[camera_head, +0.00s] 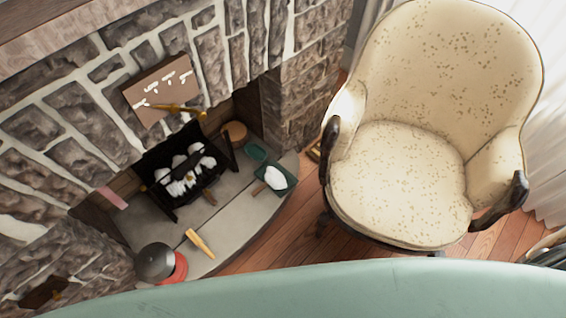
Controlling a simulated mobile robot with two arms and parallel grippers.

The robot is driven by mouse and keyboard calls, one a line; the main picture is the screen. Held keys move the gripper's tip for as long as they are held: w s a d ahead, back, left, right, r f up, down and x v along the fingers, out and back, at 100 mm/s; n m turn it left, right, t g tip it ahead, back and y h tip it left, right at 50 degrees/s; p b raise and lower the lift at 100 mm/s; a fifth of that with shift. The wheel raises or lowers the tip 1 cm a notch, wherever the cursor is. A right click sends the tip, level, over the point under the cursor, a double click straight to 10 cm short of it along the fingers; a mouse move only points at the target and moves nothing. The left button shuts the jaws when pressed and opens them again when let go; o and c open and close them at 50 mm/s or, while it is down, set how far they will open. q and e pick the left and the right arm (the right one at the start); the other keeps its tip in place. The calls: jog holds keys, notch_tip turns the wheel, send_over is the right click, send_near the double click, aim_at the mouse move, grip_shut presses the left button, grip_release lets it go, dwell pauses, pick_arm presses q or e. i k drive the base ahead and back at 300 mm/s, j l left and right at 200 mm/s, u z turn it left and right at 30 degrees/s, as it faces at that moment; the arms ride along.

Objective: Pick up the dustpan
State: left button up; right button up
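A dark green, pan-shaped piece that looks like the dustpan (289,176) lies on the right part of the grey stone hearth. A white lump (275,178) rests on it, and a short brown handle-like end (258,189) sticks out at its lower left. A second, smaller green piece (255,151) lies just behind it; I cannot tell what it is. Neither of my grippers shows in the head view, so nothing is seen touching the dustpan.
A black fire grate (187,172) with white lumps stands in the fireplace. On the hearth (232,228) are a yellow object (200,244) and a dark round pot (154,262) beside something red. A cream armchair (395,180) stands right of the hearth, with a strip of wooden floor between.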

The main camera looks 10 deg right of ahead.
aim_at(274, 176)
jog(key=z, duration=0.15)
jog(key=u, duration=1.1)
jog(key=k+l+u, duration=0.1)
jog(key=k+u, duration=0.15)
jog(key=u, duration=0.2)
jog(key=k+u, duration=0.2)
jog(key=u, duration=0.2)
jog(key=k+j+u, duration=0.1)
jog(key=k+u, duration=0.15)
jog(key=u, duration=0.2)
